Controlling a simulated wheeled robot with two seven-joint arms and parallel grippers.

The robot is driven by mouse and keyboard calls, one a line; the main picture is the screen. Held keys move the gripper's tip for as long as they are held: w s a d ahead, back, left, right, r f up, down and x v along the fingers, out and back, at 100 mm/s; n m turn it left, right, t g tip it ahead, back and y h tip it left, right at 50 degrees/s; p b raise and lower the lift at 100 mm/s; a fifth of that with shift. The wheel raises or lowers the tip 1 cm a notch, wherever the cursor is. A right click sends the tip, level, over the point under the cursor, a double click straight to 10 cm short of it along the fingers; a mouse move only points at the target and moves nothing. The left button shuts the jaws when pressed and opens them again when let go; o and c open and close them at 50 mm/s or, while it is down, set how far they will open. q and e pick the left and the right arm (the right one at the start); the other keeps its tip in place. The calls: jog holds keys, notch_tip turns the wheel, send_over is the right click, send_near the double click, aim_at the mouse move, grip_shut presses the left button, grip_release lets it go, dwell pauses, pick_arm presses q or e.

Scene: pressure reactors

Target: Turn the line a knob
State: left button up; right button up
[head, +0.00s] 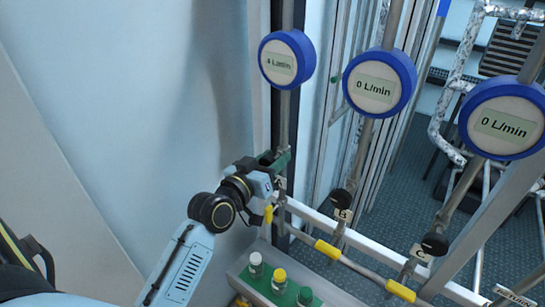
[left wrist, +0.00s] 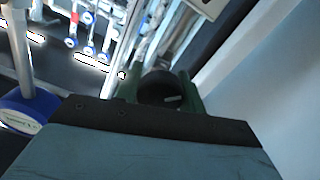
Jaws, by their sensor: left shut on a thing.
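My left gripper (head: 277,160) is at the line A pipe, just above the tag marked A (head: 280,183). In the left wrist view, the black round line A knob (left wrist: 158,88) sits between its two green fingers, which are shut on it. In the head view the gripper hides this knob. The blue-rimmed line A meter (head: 279,62) above appears to read 4 L/min. My right gripper is not in view.
The line B meter (head: 374,88) and line C meter (head: 500,122) read 0 L/min. The line B knob (head: 341,198) and line C knob (head: 434,244) are black. Yellow-handled valves (head: 327,249) and a button box (head: 262,284) lie below. A pale wall stands at left.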

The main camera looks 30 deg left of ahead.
pick_arm(q)
jog(key=o, duration=1)
jog(key=shift+c, duration=0.2)
jog(key=shift+s, duration=0.1)
jog(key=shift+s+f, duration=0.1)
jog(key=shift+s, duration=0.15)
jog(key=s+a+b, duration=0.1)
jog(key=s+b, duration=0.1)
jog(key=s, duration=1)
jog(key=shift+s+b, duration=0.35)
